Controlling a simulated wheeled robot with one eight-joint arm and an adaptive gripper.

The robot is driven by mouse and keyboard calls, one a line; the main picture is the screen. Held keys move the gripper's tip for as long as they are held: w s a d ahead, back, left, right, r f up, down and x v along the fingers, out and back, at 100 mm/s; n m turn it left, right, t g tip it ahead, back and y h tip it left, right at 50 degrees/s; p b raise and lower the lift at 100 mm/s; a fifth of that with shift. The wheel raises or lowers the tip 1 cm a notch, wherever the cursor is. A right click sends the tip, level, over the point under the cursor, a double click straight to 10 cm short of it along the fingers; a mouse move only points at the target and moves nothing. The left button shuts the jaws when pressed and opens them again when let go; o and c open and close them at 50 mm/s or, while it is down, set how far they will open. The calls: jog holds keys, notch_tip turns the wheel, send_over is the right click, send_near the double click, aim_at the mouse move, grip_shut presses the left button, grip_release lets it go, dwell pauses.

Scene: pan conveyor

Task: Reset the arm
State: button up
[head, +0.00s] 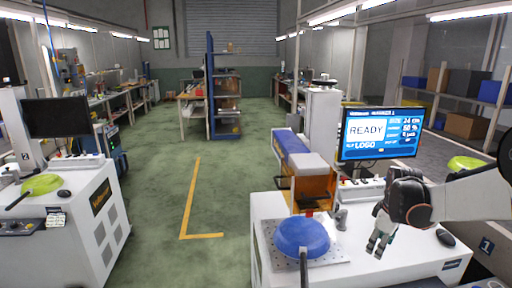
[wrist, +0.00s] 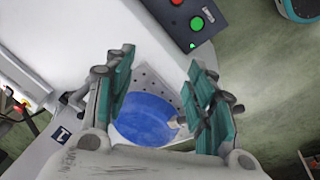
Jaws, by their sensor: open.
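My gripper (head: 376,245) hangs at the end of my arm over the white machine on the right in the head view. In the wrist view my gripper (wrist: 163,98) has its two fingers wide apart with nothing between them. A blue round pan (head: 302,238) sits on a perforated metal plate (head: 340,257), to the left of my gripper in the head view. The blue pan (wrist: 146,120) also shows beyond the fingers in the wrist view, partly hidden by them and by my gripper's body.
A monitor (head: 382,134) reading READY stands behind my gripper. An orange and white machine head (head: 308,178) stands behind the pan. A second white station (head: 75,215) with a green pan (head: 42,184) is at left. Green floor (head: 160,240) lies open between the stations.

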jog(key=s+a+r+m+t+p, duration=0.1)
jog(key=s+a+r+m+t, duration=0.1)
jog(key=s+a+r, duration=0.45)
jog(key=s+a+r+m+t, duration=0.1)
jog(key=s+a+r+m, duration=0.2)
jog(key=a, duration=0.7)
jog(key=s+a+f+m+t+b, duration=0.1)
jog(key=s+a, duration=0.1)
jog(key=s, duration=0.5)
jog(key=s+a+f+m+y+b, duration=0.1)
jog(key=s+a, duration=0.2)
jog(key=s, duration=0.4)
jog(key=shift+s+m+t+b, duration=0.3)
jog(key=shift+s+m+t, duration=0.1)
jog(key=shift+f, duration=0.1)
jog(key=shift+c, duration=0.2)
